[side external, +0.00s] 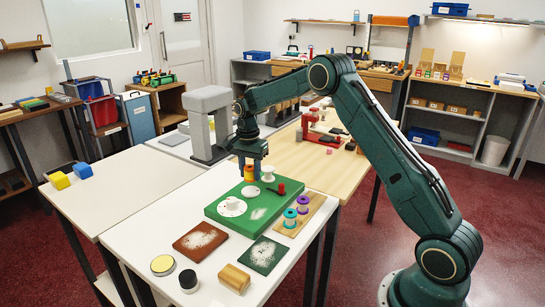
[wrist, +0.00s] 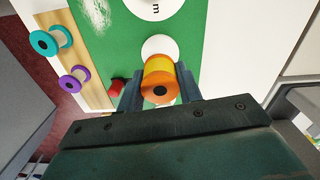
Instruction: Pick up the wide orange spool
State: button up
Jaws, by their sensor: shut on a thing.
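The orange spool (side external: 249,174), with orange flanges and yellow thread, is between the two fingers of my gripper (side external: 249,166), over the far part of the green board (side external: 222,212). In the wrist view the spool (wrist: 159,84) shows end-on, with a dark centre hole. My gripper (wrist: 160,86) is shut on it, one finger on each side. The fingers hide part of the spool in the side view. I cannot tell for sure whether its bottom is clear of the board.
Teal (side external: 290,217) and purple (side external: 303,204) spools stand on a wooden strip to the right. Powdered brown (side external: 201,241) and green (side external: 263,255) squares lie in front.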

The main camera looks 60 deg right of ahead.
aim_at(250, 167)
notch_tip(250, 167, up, 16)
dwell(0.4)
dwell(0.6)
